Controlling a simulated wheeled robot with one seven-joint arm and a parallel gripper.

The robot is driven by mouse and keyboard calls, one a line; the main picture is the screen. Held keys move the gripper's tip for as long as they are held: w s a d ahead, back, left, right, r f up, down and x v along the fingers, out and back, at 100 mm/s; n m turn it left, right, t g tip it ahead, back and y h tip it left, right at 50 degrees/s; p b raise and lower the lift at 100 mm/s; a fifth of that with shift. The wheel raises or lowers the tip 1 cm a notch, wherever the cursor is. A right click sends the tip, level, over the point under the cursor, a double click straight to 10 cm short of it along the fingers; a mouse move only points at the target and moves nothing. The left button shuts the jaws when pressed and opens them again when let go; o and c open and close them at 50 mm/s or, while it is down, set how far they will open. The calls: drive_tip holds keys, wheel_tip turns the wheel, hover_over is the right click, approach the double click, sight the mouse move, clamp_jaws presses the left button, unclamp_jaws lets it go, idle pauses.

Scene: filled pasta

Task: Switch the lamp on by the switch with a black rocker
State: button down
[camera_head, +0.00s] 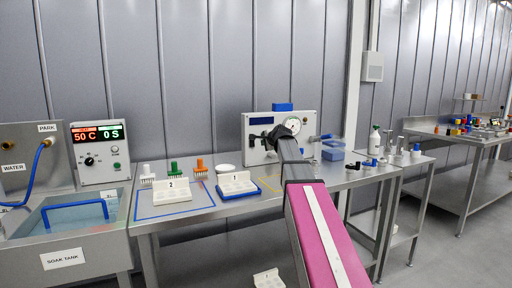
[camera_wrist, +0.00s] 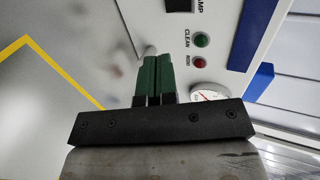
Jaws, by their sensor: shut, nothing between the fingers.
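A white panel box (camera_head: 258,152) with a round gauge (camera_head: 292,126) stands at the back of the steel table. In the wrist view the panel (camera_wrist: 222,62) carries a green light (camera_wrist: 201,40) marked CLEAN, a red light (camera_wrist: 199,62) and part of the gauge (camera_wrist: 208,92). A dark rectangle (camera_wrist: 179,5) is cut by the top edge beside a label ending in "MP"; I cannot tell whether it is a rocker. My gripper (camera_wrist: 155,60) has its green fingers shut and empty, close in front of the panel. A blurred grey knob shows by the fingertips. In the head view my arm partly covers the panel.
Two white trays (camera_head: 172,188) (camera_head: 236,182) and several brushes (camera_head: 174,168) stand left of my arm. The sink (camera_head: 75,257) and a control box (camera_head: 101,153) are farther left. A blue tub (camera_head: 333,151) and small fittings (camera_head: 374,162) are to the right.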

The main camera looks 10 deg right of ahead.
sight(252, 143)
drive_tip(key=x, duration=0.9)
drive_tip(key=r+x, duration=0.1)
drive_tip(key=x, duration=0.3)
drive_tip(key=shift+w+a+f, duration=0.15)
drive_tip(key=shift+w, duration=0.4)
drive_tip(key=shift+w+f, duration=0.1)
drive_tip(key=shift+w, duration=0.2)
drive_tip(key=shift+r, duration=0.9)
